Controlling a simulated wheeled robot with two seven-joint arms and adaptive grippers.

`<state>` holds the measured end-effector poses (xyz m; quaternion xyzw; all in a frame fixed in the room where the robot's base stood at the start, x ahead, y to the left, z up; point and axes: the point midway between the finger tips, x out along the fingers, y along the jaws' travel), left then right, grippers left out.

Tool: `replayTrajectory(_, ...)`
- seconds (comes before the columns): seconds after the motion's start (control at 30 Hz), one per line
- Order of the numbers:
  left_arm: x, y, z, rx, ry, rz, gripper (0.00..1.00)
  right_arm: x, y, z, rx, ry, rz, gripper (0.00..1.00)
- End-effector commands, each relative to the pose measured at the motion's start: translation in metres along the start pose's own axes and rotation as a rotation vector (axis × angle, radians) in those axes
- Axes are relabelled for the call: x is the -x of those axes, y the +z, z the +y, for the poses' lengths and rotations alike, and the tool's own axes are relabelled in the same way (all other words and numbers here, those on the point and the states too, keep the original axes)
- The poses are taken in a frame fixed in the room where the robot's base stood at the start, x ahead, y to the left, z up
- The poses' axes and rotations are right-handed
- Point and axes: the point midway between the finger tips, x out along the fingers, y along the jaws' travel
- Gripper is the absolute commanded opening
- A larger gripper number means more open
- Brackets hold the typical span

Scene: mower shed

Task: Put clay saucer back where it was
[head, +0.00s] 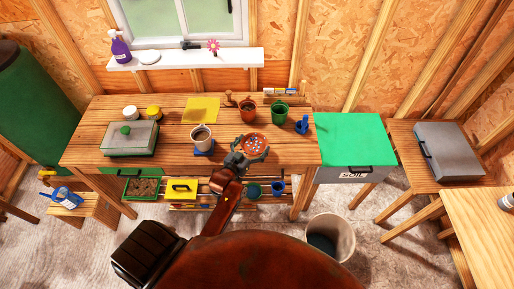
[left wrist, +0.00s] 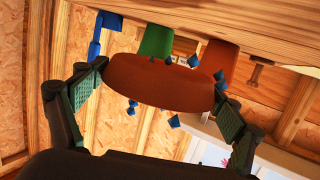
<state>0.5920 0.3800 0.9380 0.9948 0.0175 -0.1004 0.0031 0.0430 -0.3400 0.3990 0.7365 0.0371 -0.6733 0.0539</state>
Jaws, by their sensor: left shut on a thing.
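The clay saucer (head: 255,144) is orange-brown and round, with small pale blue pieces showing on it in the head view. My left gripper (head: 249,150) is shut on it, over the front right part of the wooden bench (head: 285,155). In the left wrist view, the saucer (left wrist: 160,82) sits between the two fingers (left wrist: 160,108), which are at its opposite sides. Several small blue pieces (left wrist: 175,122) show around its rim. I cannot tell whether the saucer touches the bench. My right gripper is not in view.
Behind the saucer stand a clay pot (head: 247,106) and a green pot (head: 280,111). A blue tool (head: 302,125) is to the right, a mug (head: 201,138) to the left. A yellow sheet (head: 201,110) lies farther back. A green-lidded soil bin (head: 355,140) stands right of the bench.

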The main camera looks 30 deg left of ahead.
Motion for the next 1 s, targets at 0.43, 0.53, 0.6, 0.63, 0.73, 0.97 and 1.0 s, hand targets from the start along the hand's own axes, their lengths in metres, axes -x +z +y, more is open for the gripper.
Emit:
replayTrajectory(0.43,-0.037,0.038,-0.004,-0.001,0.004,0.001,0.61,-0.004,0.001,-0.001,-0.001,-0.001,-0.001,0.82)
replayTrajectory(0.53,-0.04,0.05,-0.004,-0.002,0.003,0.003,0.61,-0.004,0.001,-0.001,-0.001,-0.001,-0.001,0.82)
replayTrajectory(0.6,-0.041,0.054,-0.004,-0.003,0.003,0.003,0.61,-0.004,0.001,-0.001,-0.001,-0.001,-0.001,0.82)
replayTrajectory(0.63,-0.041,0.055,-0.004,-0.003,0.003,0.004,0.61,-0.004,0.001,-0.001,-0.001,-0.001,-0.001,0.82)
replayTrajectory(0.73,-0.041,0.055,-0.004,-0.003,0.003,0.005,0.61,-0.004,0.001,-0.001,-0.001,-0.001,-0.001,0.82)
replayTrajectory(0.97,-0.041,0.058,-0.004,-0.002,0.003,0.004,0.61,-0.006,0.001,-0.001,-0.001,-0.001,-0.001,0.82)
replayTrajectory(1.0,-0.041,0.058,-0.004,-0.002,0.003,0.003,0.9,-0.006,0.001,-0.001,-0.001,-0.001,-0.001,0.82)
